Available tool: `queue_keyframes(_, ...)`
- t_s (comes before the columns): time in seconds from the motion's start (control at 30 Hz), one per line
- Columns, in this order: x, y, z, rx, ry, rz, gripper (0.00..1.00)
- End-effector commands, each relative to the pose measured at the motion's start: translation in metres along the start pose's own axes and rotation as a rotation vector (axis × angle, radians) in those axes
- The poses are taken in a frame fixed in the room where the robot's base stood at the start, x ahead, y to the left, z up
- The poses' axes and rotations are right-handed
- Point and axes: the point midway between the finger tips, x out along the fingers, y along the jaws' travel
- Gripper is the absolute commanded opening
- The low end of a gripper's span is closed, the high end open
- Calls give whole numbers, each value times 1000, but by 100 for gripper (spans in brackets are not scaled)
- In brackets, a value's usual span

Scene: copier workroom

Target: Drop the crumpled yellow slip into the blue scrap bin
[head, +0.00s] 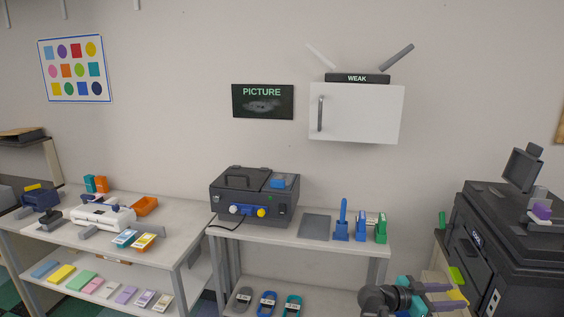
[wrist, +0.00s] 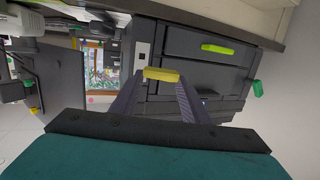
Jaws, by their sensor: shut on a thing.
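My gripper (head: 450,297) is at the lower right of the head view, in front of the dark copier. Its two purple-grey fingers are shut on the small yellow slip (wrist: 162,74), which lies across the fingertips in the wrist view. No blue scrap bin can be clearly made out in either view.
The dark copier (head: 486,235) stands close behind my gripper; a yellow-green handle (wrist: 221,49) juts from its front. The middle table (head: 272,236) carries a dark machine (head: 253,196) and a grey mat (head: 314,226). The left table (head: 175,225) holds a white device and several boxes.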

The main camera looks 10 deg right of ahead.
Motion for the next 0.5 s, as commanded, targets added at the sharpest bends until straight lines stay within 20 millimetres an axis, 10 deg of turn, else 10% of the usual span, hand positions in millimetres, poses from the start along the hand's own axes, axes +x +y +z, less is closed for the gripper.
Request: queue_keyframes(0.5,5,-33,-45,-9,-5,-146,21)
